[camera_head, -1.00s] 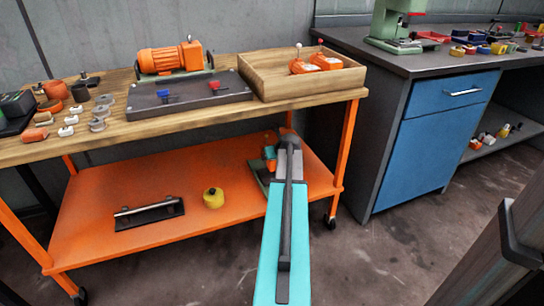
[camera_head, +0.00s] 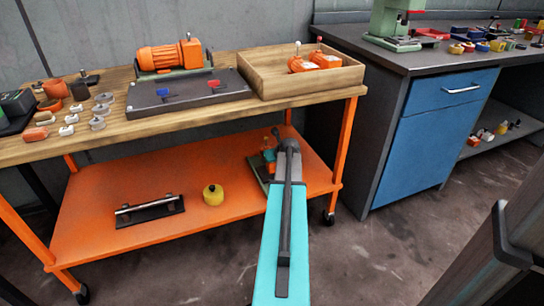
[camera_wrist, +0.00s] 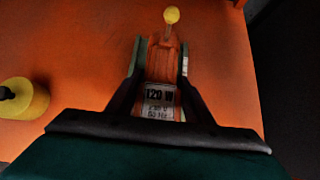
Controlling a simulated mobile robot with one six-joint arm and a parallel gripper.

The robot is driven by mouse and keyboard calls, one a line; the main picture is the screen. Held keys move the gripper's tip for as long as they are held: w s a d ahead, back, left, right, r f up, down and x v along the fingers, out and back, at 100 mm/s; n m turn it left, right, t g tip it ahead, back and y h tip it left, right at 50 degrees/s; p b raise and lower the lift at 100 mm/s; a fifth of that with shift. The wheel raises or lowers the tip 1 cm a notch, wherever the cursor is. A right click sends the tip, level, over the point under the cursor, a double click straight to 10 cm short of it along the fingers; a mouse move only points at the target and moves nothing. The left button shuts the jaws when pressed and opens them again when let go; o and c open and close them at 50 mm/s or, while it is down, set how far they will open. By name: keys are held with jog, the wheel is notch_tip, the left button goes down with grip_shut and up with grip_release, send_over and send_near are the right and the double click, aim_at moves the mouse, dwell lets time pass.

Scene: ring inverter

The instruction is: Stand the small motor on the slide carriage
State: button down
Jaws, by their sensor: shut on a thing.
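The small motor (camera_wrist: 160,70) is an orange block with a printed plate reading "120 W" and a yellow ball on a stem at its far end. My gripper (camera_wrist: 161,55) is shut on it, with one dark finger along each side in the wrist view. In the head view my gripper (camera_head: 268,158) is over the right part of the orange lower shelf, partly hidden by my own arm. A green plate (camera_head: 257,172) shows beside and below it. I cannot tell whether the motor touches it. I cannot pick out the slide carriage with certainty.
The lower shelf (camera_head: 110,195) also bears a black plate with a silver bar (camera_head: 150,211) and a yellow round pot (camera_head: 213,195). The wooden top above holds a larger orange motor (camera_head: 171,57), a dark plate (camera_head: 190,92) and a wooden tray (camera_head: 300,85).

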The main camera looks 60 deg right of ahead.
jog(key=shift+d+f, duration=0.1)
jog(key=shift+f, duration=1.6)
jog(key=shift+f, duration=0.15)
jog(key=c, duration=0.9)
grip_release()
jog(key=shift+o, duration=0.5)
jog(key=shift+f, duration=0.2)
jog(key=p+v, duration=0.4)
jog(key=v, duration=1)
jog(key=shift+r, duration=0.15)
jog(key=shift+w, duration=0.2)
